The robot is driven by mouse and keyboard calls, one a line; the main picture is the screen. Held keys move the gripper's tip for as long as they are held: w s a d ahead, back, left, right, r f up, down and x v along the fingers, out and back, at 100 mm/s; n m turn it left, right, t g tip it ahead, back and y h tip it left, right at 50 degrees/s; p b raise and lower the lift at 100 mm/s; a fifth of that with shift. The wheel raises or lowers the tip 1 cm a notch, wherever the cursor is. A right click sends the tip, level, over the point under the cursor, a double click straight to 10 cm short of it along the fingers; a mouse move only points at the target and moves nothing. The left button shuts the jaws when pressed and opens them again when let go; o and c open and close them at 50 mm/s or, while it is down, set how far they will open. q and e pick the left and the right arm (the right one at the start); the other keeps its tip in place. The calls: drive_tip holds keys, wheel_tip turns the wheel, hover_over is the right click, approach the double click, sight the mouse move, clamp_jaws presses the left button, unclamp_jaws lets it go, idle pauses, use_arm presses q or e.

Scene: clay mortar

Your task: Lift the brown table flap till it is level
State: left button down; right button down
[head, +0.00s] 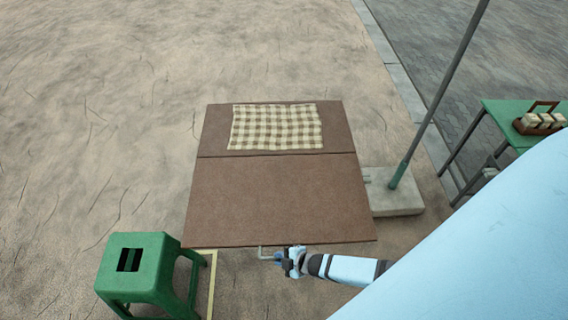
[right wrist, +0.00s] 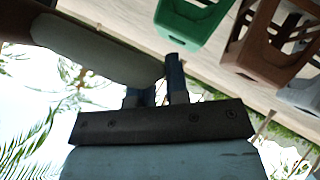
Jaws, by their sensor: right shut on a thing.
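The brown table flap (head: 275,205) is the near panel of the brown table. It meets the far panel (head: 335,125) at a seam, and its side edges run almost straight on from that panel, so it looks close to level; a small tilt cannot be told. A pale grey handle (head: 263,252) shows under its near edge. My right gripper (head: 282,260) is at that edge, shut on what looks like the handle. In the right wrist view its blue fingers (right wrist: 160,84) touch a pale rounded bar (right wrist: 110,52). My left gripper is not in view.
A checked cloth (head: 275,127) lies on the far panel. A green stool (head: 140,265) stands at the near left, close to the flap's corner. A pole (head: 430,110) on a concrete base (head: 395,205) stands at right, with a green table (head: 500,115) beyond.

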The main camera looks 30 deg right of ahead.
drive_tip(key=shift+w+d+r, duration=0.25)
drive_tip(key=shift+w, duration=0.05)
drive_tip(key=c, duration=1.1)
unclamp_jaws()
drive_tip(key=shift+a+f, duration=0.1)
drive_tip(key=shift+a, duration=0.05)
drive_tip(key=shift+s, duration=0.15)
drive_tip(key=shift+s+d+r, duration=0.2)
drive_tip(key=shift+s+r, duration=0.05)
drive_tip(key=shift+s, duration=0.05)
drive_tip(key=v, duration=1.3)
drive_tip(key=shift+w, duration=0.15)
